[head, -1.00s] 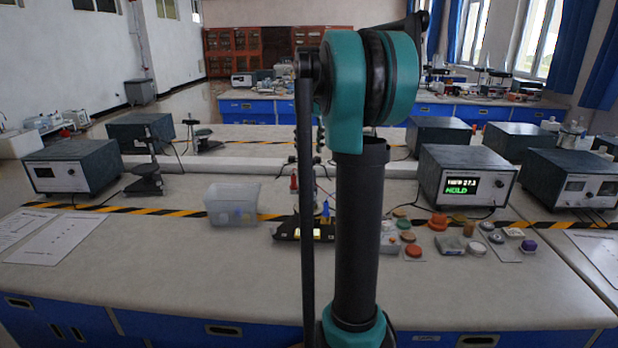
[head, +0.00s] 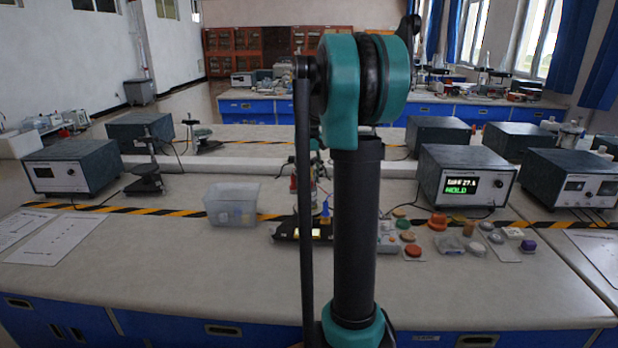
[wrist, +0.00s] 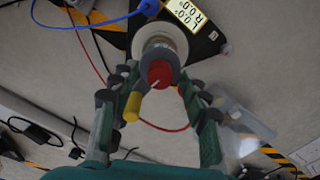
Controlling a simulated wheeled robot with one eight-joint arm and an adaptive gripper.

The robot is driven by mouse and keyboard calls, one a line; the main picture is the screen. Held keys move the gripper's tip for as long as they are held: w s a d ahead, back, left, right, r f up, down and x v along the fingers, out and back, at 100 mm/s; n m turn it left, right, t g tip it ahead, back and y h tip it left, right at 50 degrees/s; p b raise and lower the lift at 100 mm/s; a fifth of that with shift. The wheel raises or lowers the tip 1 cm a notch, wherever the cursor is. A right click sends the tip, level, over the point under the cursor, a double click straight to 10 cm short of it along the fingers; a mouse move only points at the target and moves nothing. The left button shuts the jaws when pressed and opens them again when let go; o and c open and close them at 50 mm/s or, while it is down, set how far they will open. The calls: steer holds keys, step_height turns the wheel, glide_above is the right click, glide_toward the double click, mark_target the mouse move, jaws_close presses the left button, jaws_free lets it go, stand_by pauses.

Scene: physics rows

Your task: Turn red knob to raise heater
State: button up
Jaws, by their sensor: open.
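In the wrist view, the red knob (wrist: 159,74) sits on the end of a pale grey round post (wrist: 158,45) on a dark base (wrist: 202,40). A yellow cylinder (wrist: 132,106) sticks out beside the knob. My gripper (wrist: 158,80) is open, with one finger on each side of the knob; I cannot tell whether either finger touches it. My arm hides most of the setup there, and the gripper is not clearly seen.
A box with a green display reading HOLD (head: 466,185) stands at right. Several small coloured pieces (head: 413,250) lie before it. A clear bin (head: 231,205) is left of the base. Blue (wrist: 75,27) and red wires run near the post.

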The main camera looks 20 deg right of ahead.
mark_target(309, 180)
jaws_close()
steer(key=shift+n, duration=0.9)
jaws_free()
step_height(309, 180, up, 12)
stand_by(0.4)
